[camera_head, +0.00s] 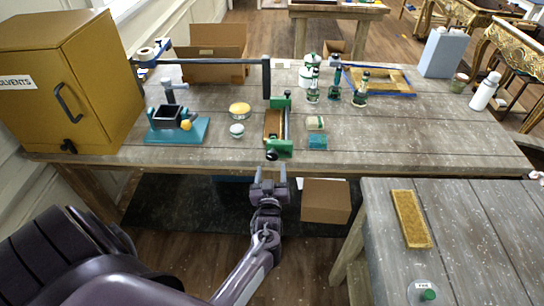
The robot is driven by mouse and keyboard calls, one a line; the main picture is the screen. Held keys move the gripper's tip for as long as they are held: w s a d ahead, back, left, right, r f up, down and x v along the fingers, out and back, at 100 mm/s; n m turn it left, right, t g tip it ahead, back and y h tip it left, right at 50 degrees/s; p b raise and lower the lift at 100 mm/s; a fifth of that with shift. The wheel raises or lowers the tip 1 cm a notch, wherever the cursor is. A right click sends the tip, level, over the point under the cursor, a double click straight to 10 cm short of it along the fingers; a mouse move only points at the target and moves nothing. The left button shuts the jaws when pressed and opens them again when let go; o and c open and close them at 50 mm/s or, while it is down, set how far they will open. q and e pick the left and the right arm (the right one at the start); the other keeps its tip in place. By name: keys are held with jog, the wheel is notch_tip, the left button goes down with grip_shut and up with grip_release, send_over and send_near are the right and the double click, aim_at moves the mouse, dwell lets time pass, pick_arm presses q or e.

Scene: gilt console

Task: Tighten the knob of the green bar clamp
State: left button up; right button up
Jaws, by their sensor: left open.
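The green bar clamp (280,149) lies near the front edge of the wooden workbench (370,148), with its bar running away from me. Its green jaws show at the near and far ends, and a tan block sits between them. Its dark round knob (272,155) faces me at the near end, close to the bench's front edge. My left gripper (270,173) is open and empty just below the knob in the picture, with its fingers pointing toward it. I see a small gap between the fingertips and the knob. My right gripper is not in view.
A yellow solvents cabinet (100,95) stands at the left. A teal-based vise (190,132) and round tins (240,108) are left of the clamp. A sponge block (317,142) and green bottles (335,88) are to its right. A dark post (266,78) rises behind it.

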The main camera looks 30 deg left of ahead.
aim_at(272, 158)
pick_arm(q)
jog(key=b+x, duration=0.1)
jog(key=x, duration=0.2)
jog(key=b+x, duration=0.1)
jog(key=x, duration=0.1)
jog(key=shift+w+a+f+b, duration=0.15)
jog(key=shift+w+f+b, duration=0.1)
jog(key=shift+f+b, duration=0.1)
jog(key=shift+w+a+r, duration=0.15)
jog(key=shift+w+a, duration=0.05)
jog(key=shift+w, duration=0.15)
jog(key=shift+c, duration=0.2)
jog(key=c, duration=1)
